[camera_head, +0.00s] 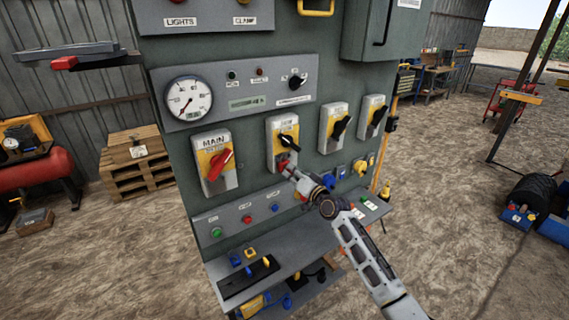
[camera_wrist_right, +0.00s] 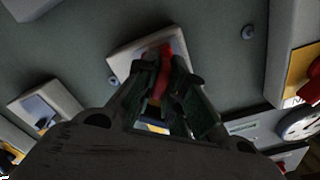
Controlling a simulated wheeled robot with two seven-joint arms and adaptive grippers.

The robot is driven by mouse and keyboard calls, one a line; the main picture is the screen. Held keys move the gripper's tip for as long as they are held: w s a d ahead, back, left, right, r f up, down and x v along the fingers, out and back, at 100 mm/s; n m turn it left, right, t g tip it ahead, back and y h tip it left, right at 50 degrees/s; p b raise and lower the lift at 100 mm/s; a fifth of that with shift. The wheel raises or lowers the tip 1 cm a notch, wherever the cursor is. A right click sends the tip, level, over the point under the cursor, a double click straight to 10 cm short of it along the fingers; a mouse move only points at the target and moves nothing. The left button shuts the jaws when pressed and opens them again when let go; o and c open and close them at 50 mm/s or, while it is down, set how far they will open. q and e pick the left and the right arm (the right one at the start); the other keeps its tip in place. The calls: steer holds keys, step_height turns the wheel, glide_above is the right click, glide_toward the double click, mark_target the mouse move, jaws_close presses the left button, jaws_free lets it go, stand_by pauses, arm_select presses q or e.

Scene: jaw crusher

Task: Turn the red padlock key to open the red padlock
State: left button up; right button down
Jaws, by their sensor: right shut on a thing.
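My right gripper (camera_head: 288,169) reaches the second switch box (camera_head: 275,152) from the left, a grey box with a yellow plate and a black handle. The red padlock (camera_head: 282,160) shows there as a small red patch, mostly hidden behind the fingers. In the right wrist view my right gripper (camera_wrist_right: 163,92) is shut on a red piece (camera_wrist_right: 165,65), which looks like the red padlock key. It lies against the switch box (camera_wrist_right: 128,52). Key and padlock body are hard to tell apart. My left gripper is not in view.
The MAIN switch (camera_head: 222,163) with its red handle is to the left; two black-handled switches (camera_head: 341,125) are to the right. A shelf (camera_head: 290,232) with tools juts out below. A gauge panel (camera_head: 240,100) is above.

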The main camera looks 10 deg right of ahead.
steer(key=shift+r, duration=0.2)
stand_by(0.4)
steer(key=shift+w+m+p, duration=0.1)
steer(key=shift+m+p, duration=0.7)
steer(key=shift+m, duration=1.1)
steer(key=c, duration=1.4)
jaws_free()
steer(key=shift+w+a+f, duration=0.1)
steer(key=shift+w+f, duration=0.05)
steer(key=shift+f, duration=0.05)
steer(key=shift+s, duration=0.25)
steer(key=shift+v, duration=3.75)
steer(key=shift+s, duration=0.15)
